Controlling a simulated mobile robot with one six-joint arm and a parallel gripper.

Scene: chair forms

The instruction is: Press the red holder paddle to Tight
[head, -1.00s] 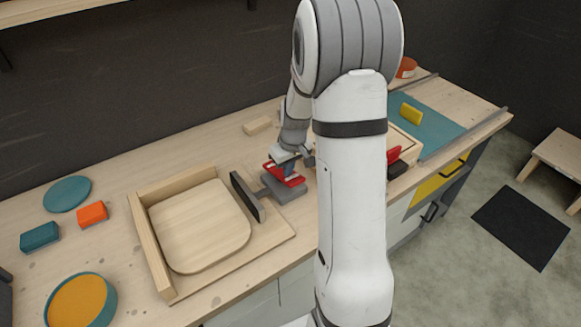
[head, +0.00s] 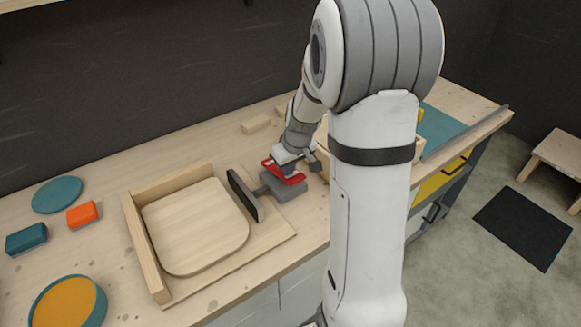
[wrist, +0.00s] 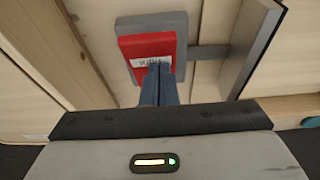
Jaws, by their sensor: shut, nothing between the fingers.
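The red holder paddle (head: 274,169) sits on a grey base (head: 290,192) at the right side of the wooden jig. In the wrist view the red paddle (wrist: 140,51) carries a white label; its lettering is partly hidden and I cannot read it surely. My gripper (head: 289,173) is over the paddle. In the wrist view its blue fingertips (wrist: 159,72) are together and empty, at the paddle's lower right edge by the label. I cannot tell for sure whether they touch it. A dark pad (head: 245,195) on an arm from the base stands by the wooden seat panel (head: 195,228).
The wooden fence (head: 147,246) borders the seat panel. A teal disc (head: 57,195), an orange block (head: 82,215), a teal block (head: 26,238) and a round teal-and-orange dish (head: 68,305) lie at the left. A small wood block (head: 255,125) lies behind the paddle.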

